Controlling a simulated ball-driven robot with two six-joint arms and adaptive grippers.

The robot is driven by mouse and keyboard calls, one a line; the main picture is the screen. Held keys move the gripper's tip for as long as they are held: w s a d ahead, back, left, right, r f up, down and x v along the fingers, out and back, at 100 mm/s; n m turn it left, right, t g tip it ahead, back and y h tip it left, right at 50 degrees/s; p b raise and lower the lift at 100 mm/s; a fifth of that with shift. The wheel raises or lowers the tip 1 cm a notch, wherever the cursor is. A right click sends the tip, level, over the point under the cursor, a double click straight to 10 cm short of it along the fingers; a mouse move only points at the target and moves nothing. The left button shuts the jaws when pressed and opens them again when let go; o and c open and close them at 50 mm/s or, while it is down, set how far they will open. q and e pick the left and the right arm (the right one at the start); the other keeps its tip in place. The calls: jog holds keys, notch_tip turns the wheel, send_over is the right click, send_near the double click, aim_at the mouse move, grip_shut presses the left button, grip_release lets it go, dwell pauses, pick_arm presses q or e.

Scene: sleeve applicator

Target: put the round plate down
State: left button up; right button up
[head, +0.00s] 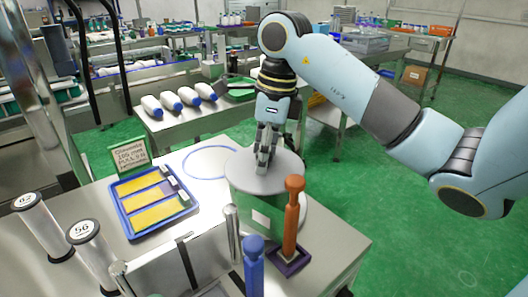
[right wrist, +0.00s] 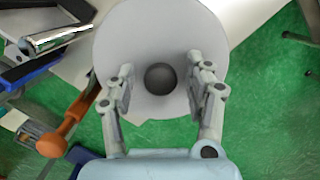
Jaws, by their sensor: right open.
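The round plate (head: 243,168) is a pale grey disc lying level on top of a green drum-like body (head: 243,201) on the steel table. In the right wrist view the plate (right wrist: 150,35) fills the middle, with a dark round knob (right wrist: 160,78) at its centre. My right gripper (head: 263,168) points straight down over the plate. In the right wrist view its fingers (right wrist: 160,88) are spread on either side of the knob, with a gap on both sides. The fingers hide the knob in the head view. My left gripper is not in view.
A blue ring outline (head: 210,162) marks a bare patch of table left of the plate. An orange-brown handled tool (head: 291,222) and a blue-handled one (head: 253,265) stand in front. A blue tray (head: 125,189) holds yellow strips. White bottles (head: 187,97) lie behind.

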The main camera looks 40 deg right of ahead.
aim_at(273, 166)
jog(key=r, duration=0.5)
jog(key=shift+s+d+r, duration=0.2)
jog(key=shift+d, duration=0.1)
notch_tip(273, 166, up, 7)
jog(key=p, duration=0.5)
jog(key=shift+s+d+f+p, duration=0.15)
jog(key=shift+s+d+p, duration=0.1)
jog(key=shift+s+p, duration=0.15)
